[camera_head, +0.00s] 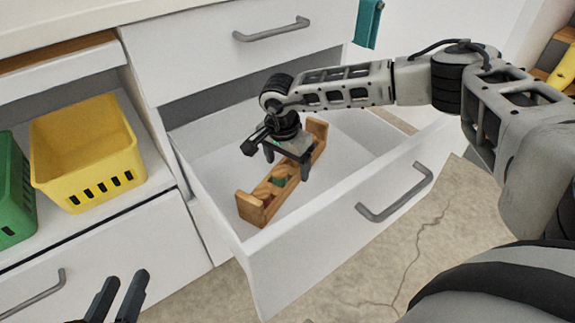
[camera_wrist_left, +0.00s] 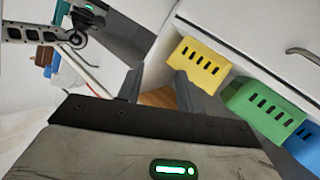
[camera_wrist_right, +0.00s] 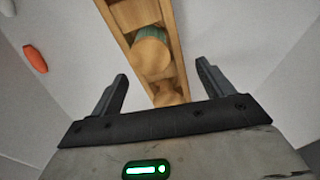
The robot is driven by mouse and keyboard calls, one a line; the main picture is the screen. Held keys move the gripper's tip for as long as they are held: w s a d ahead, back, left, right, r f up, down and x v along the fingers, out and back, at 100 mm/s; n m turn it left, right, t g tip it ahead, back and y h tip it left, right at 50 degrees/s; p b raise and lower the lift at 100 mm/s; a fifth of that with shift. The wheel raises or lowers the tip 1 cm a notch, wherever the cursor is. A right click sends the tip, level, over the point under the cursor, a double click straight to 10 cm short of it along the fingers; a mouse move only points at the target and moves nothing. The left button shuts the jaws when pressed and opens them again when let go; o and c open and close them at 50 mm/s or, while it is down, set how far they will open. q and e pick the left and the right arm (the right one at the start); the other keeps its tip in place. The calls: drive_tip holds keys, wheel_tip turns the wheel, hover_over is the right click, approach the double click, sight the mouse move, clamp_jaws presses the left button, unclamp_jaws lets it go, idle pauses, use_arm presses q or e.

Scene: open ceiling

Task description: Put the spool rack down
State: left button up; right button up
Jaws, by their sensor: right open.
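The wooden spool rack (camera_head: 258,203) lies in the open white drawer (camera_head: 210,150), running from the front left to the back right, with spools in it. It also shows in the right wrist view (camera_wrist_right: 178,48), between and beyond the fingers. My right gripper (camera_head: 287,165) is over the rack's middle with its fingers apart, one on each side of the rack. In the right wrist view the fingers (camera_wrist_right: 160,88) are clear of the wood. My left gripper (camera_head: 118,295) is at the bottom left, fingers apart and empty, also seen in the left wrist view (camera_wrist_left: 158,88).
A yellow basket (camera_head: 85,150) and a green basket (camera_head: 14,190) stand on the shelf left of the drawer. A blue bin (camera_wrist_left: 308,145) shows in the left wrist view. A closed drawer (camera_head: 230,50) is above. An orange object (camera_wrist_right: 36,58) lies in the open drawer.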

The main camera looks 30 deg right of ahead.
use_arm(q)
drive_tip(key=f, duration=0.1)
drive_tip(key=g+p, duration=0.1)
drive_tip(key=a+f+y+p, duration=0.1)
drive_tip(key=shift+s+f+m+g, duration=0.3)
drive_tip(key=shift+s+m, duration=0.1)
use_arm(e)
wheel_tip(320, 180, up, 10)
drive_tip(key=a, duration=0.1)
drive_tip(key=shift+s, duration=0.25)
use_arm(q)
drive_tip(key=shift+w+r, duration=0.25)
use_arm(e)
drive_tip(key=shift+f, duration=0.15)
